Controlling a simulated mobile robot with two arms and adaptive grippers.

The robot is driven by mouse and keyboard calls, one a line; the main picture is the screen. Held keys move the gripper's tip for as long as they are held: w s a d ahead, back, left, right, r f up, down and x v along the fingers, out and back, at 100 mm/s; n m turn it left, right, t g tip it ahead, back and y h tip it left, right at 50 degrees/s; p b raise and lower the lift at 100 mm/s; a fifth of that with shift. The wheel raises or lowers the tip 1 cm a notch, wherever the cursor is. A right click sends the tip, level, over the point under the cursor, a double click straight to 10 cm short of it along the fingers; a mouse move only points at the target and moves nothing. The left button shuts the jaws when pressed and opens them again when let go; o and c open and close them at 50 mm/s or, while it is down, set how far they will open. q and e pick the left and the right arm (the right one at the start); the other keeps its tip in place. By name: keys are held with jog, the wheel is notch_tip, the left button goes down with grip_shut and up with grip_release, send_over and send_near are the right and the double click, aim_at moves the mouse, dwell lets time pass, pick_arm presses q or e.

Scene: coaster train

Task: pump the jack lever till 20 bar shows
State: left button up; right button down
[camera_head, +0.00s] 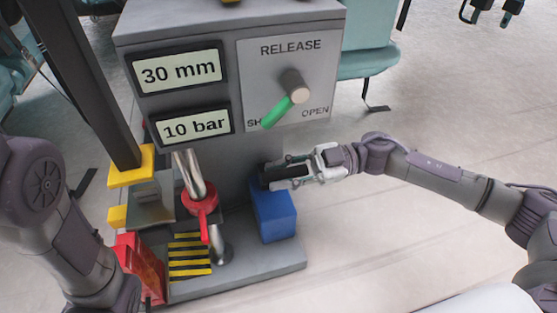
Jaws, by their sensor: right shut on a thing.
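The jack's grey cabinet (258,150) carries two displays: the upper display (179,72) reads 30 mm and the lower display (190,127) reads 10 bar. A blue block (273,212) stands on the jack's base plate. My right gripper (290,172) is shut on a dark bar, seemingly the jack lever's grip (283,171), just above the blue block. The fingers hide part of the bar, and how it joins the jack is not clear. The release knob with a green handle (278,111) points down-left toward the partly hidden SHUT label. My left gripper is out of view.
A silver cylinder with a red collar (199,201) stands left of the blue block, near a black-and-yellow striped plate (190,256). A dark post (85,85) with a yellow foot rises at the left. Teal seats (366,62) stand behind. The floor at right is clear.

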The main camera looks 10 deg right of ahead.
jog(key=s+f+n, duration=0.5)
jog(key=s+f, duration=0.1)
jog(key=f, duration=0.5)
jog(key=shift+s+d+f, duration=0.15)
jog(key=shift+s+f, duration=0.05)
jog(key=shift+f, duration=0.05)
jog(key=c, duration=0.9)
grip_release()
jog(key=shift+w+r, duration=0.1)
jog(key=shift+d, duration=0.1)
jog(key=d, duration=1.1)
jog(key=shift+w+d, duration=0.15)
jog(key=shift+d, duration=0.25)
dwell(0.4)
